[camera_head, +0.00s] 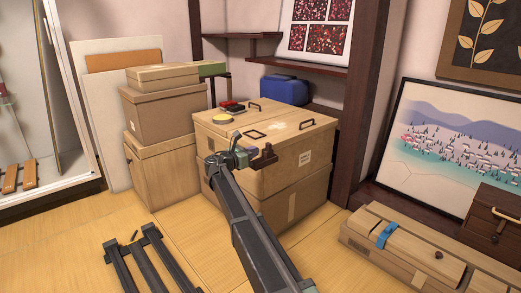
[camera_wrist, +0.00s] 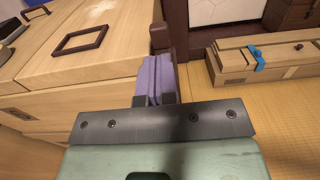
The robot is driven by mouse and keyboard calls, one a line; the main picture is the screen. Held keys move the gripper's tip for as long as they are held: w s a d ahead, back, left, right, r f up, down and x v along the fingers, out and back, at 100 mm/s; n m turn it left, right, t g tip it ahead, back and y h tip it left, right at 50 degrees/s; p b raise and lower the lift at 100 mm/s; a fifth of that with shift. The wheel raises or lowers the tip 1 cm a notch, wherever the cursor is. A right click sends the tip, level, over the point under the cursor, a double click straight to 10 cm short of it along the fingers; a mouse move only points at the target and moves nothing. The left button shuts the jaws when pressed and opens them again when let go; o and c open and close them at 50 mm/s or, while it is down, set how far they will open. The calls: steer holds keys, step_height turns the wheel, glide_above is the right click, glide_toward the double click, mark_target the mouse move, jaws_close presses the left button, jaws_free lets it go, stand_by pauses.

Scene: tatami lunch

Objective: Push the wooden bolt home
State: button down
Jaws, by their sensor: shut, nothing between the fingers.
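A brown wooden piece (camera_head: 264,157), which looks like the bolt, sits at the front upper edge of the light wooden chest (camera_head: 290,180). In the wrist view the brown piece (camera_wrist: 161,38) stands just beyond my fingertips. My gripper (camera_head: 250,154) is at the chest's front edge, close beside the piece. Its lilac fingers are shut together with nothing between them, as the wrist view of my gripper (camera_wrist: 155,62) shows. I cannot tell whether the fingertips touch the brown piece. The fingers partly hide its lower part in the wrist view.
On the chest lid lie a dark square frame (camera_head: 254,135), red and dark items (camera_head: 231,107), a yellow disc (camera_head: 221,115) and handles. A blue container (camera_head: 284,89) stands behind. Stacked boxes (camera_head: 160,110) stand left. A long wooden case with a blue strap (camera_head: 387,234) lies right.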

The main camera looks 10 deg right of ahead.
steer(key=v, duration=0.9)
